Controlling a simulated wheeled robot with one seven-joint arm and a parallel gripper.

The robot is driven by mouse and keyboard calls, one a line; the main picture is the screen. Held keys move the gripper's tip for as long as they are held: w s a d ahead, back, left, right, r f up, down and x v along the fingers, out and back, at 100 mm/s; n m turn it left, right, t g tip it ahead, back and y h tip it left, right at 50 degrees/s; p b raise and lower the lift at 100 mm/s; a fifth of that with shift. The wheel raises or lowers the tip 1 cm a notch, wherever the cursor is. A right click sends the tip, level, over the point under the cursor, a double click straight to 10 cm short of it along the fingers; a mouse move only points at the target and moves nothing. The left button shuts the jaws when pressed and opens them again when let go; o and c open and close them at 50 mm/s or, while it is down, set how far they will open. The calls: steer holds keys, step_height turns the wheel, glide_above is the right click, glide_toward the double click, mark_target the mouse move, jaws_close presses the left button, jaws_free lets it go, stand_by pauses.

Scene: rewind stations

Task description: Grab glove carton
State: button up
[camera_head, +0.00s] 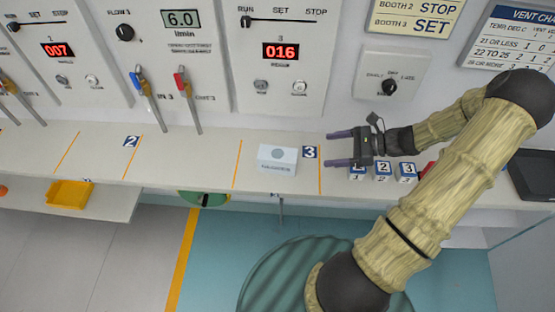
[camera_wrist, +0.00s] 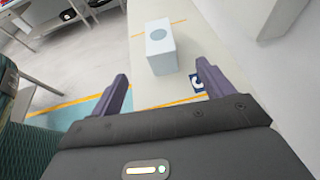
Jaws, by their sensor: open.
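The counter (camera_head: 205,160) is clear left of the carton. Several numbered blocks (camera_head: 382,171) stand under and right of my gripper. A yellow bin (camera_head: 70,194) sits on a lower shelf at left. Hoses with blue and red handles (camera_head: 188,98) hang before the wall panels.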

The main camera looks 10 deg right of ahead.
steer(key=p, duration=0.2)
glide_toward(282, 157)
steer(key=x, duration=0.3)
steer(key=w+x, duration=0.1)
steer(key=x, duration=0.1)
steer(key=shift+d+f, duration=0.15)
steer(key=shift+d, duration=0.1)
steer(key=shift+a+f, duration=0.1)
steer(key=shift+a, duration=0.05)
steer(key=shift+a, duration=0.1)
steer(key=x, duration=0.2)
steer(key=p+x, duration=0.1)
steer(key=x, duration=0.2)
steer(key=shift+f, duration=0.4)
steer(key=shift+s, duration=0.1)
steer(key=shift+d, duration=0.2)
steer(key=shift+r, duration=0.1)
steer(key=c, duration=1.2)
